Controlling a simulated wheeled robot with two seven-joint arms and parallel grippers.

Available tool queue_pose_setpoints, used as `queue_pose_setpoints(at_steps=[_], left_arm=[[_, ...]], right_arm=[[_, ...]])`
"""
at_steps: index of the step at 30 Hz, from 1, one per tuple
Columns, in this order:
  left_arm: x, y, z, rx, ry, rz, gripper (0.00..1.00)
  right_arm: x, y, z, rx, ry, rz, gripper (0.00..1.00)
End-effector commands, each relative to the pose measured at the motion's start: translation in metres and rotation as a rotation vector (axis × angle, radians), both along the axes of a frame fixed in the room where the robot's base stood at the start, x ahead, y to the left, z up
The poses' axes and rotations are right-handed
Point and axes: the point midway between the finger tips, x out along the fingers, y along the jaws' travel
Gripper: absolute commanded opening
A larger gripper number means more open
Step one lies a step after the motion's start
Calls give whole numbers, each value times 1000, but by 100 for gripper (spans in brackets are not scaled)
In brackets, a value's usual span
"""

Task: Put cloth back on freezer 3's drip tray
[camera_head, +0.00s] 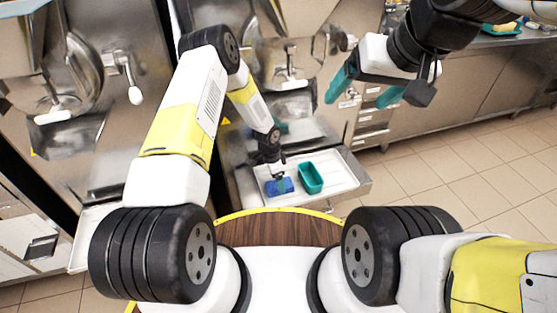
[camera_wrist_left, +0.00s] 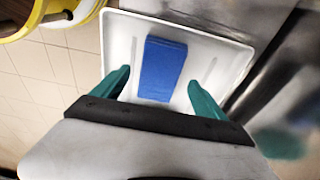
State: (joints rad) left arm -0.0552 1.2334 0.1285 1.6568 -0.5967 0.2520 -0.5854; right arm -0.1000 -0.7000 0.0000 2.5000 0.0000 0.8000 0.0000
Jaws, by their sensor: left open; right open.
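The folded blue cloth (camera_head: 279,187) lies flat on a white drip tray (camera_head: 342,172) in front of a freezer. It also shows in the left wrist view (camera_wrist_left: 162,68), lying on the white tray surface (camera_wrist_left: 122,38). My left gripper (camera_wrist_left: 158,80) is open above the cloth, with one teal finger on each side of it; I cannot tell whether they touch it. In the head view, the left gripper (camera_head: 277,172) is small and partly hides the cloth. My right gripper (camera_head: 367,92) is open and empty, raised at the upper right, away from the tray.
Steel freezers with levers and spouts (camera_head: 62,112) line the back. A round wooden top with a yellow rim (camera_head: 280,231) is close in front of me. Tiled floor (camera_head: 450,170) is clear at right.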

Motion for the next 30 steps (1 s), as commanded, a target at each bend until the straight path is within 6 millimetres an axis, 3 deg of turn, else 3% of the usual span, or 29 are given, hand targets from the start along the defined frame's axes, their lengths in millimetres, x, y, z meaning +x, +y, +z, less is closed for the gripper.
queue_pose_setpoints(at_steps=[7, 17, 20, 23, 25, 30], left_arm=[[-1, 8, 56, 0, -2, 0, 83], [-3, 14, 96, 1, -4, 6, 83], [2, 22, 122, 10, -19, 41, 83], [7, 37, 170, 23, -51, 116, 83], [7, 50, 213, 30, -76, 188, 83], [-13, 80, 312, 27, -131, 381, 83]], right_arm=[[0, 0, 0, 0, 0, 0, 83], [0, 0, 0, 0, 0, 0, 83], [0, 0, 0, 0, 0, 0, 83], [0, 0, 0, 0, 0, 0, 83], [0, 0, 0, 0, 0, 0, 83], [0, 0, 0, 0, 0, 0, 83]])
